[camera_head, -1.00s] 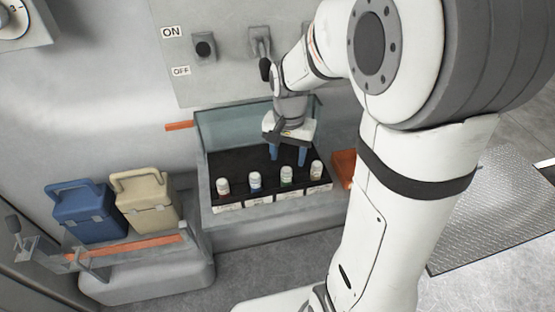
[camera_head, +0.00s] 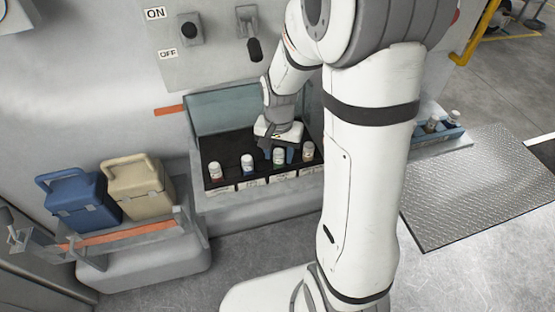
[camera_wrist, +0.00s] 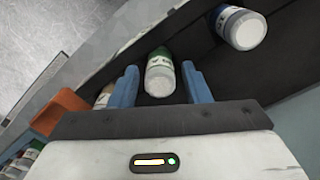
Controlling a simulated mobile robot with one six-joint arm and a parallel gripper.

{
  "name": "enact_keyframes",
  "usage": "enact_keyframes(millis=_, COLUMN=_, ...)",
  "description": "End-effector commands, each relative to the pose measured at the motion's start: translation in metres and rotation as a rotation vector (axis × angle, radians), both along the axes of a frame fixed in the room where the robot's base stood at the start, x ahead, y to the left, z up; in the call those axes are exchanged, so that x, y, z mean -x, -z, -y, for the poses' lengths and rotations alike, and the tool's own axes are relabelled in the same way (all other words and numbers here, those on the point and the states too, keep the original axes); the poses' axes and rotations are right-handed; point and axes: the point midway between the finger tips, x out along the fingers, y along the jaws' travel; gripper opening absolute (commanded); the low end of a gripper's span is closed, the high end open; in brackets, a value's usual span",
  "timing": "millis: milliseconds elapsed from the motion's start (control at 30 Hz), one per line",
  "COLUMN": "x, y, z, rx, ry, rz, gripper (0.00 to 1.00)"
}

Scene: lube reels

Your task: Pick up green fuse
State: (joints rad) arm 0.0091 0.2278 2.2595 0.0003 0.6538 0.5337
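The green fuse (camera_head: 279,157) stands in the black fuse holder (camera_head: 226,149), third from the left in a row of white-capped fuses. In the wrist view the green fuse (camera_wrist: 160,75), white with a green band, lies between the two blue fingers of my gripper (camera_wrist: 161,84). The fingers are apart, with a gap visible on both sides of the fuse. In the head view my gripper (camera_head: 279,153) is low, just behind the fuse. The blue fuse (camera_head: 247,163) stands left of it and also shows at upper right in the wrist view (camera_wrist: 241,28).
Other fuses stand at the left (camera_head: 215,170) and right (camera_head: 307,151) of the row. A clear raised cover (camera_head: 220,112) is behind the holder. Blue (camera_head: 78,200) and beige (camera_head: 138,187) boxes stand left. A blue tray (camera_head: 451,133) with fuses is at right.

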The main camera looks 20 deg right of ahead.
Motion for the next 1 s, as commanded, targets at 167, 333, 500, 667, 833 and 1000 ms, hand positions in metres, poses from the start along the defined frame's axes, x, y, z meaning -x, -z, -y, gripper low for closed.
enact_keyframes(millis=167, x=0.000, y=0.000, z=0.000, rx=0.000, ry=-0.001, rz=0.000, gripper=0.28)
enact_keyframes(millis=333, x=0.000, y=0.000, z=0.000, rx=0.000, ry=-0.001, rz=0.000, gripper=0.14)
enact_keyframes(millis=500, x=0.000, y=0.000, z=-0.001, rx=0.000, ry=-0.001, rz=0.000, gripper=0.04)
enact_keyframes(millis=667, x=0.000, y=-0.001, z=-0.001, rx=0.000, ry=-0.001, rz=0.000, gripper=0.04)
enact_keyframes(millis=833, x=0.000, y=-0.006, z=-0.001, rx=0.001, ry=-0.002, rz=0.001, gripper=0.04)
enact_keyframes(millis=1000, x=-0.001, y=-0.026, z=-0.001, rx=0.000, ry=-0.002, rz=0.004, gripper=0.04)
